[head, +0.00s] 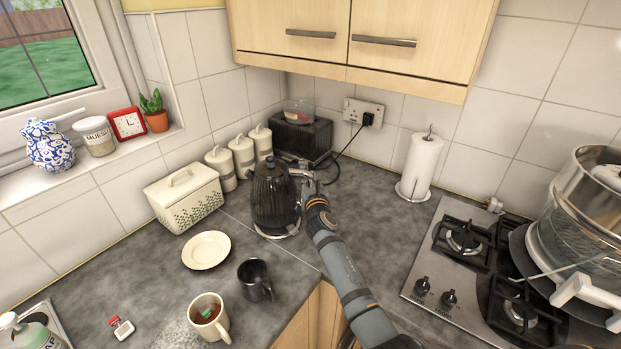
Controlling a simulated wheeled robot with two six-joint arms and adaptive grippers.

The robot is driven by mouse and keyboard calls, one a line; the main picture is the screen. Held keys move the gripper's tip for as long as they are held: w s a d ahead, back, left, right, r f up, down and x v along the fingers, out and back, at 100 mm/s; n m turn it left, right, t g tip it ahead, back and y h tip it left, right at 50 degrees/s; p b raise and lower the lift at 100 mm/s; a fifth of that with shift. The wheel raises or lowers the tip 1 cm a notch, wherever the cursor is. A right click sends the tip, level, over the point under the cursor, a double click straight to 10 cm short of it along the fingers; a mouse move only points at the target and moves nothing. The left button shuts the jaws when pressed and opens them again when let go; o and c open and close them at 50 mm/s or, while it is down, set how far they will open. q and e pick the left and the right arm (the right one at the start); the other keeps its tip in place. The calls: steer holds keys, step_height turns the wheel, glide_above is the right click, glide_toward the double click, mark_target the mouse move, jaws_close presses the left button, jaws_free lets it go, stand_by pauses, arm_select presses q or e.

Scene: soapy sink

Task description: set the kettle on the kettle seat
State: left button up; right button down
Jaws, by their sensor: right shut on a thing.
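The dark, ribbed kettle (272,200) is upright near the back corner of the worktop. My right gripper (304,182) is at its right side and shut on the kettle, at the handle. The fingertips are small and partly hidden against the kettle. A silvery rim (277,235) shows right under the kettle's body; I cannot tell whether it is the kettle seat or the kettle's own base, nor whether there is a gap beneath it. My left gripper is not in view.
White canisters (242,157), a bread bin (185,198) and a black toaster (303,138) stand close behind and left. A plate (206,250), a dark mug (255,279) and a tea mug (209,316) are in front. A paper towel roll (420,166) and hob (470,262) are right.

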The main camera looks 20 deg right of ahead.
steer(key=shift+f+b, duration=0.85)
steer(key=shift+b, duration=0.1)
stand_by(1.1)
steer(key=c, duration=1.1)
jaws_free()
steer(key=shift+s, duration=0.1)
steer(key=shift+f, duration=0.35)
steer(key=v, duration=1.2)
steer(key=shift+r, duration=0.2)
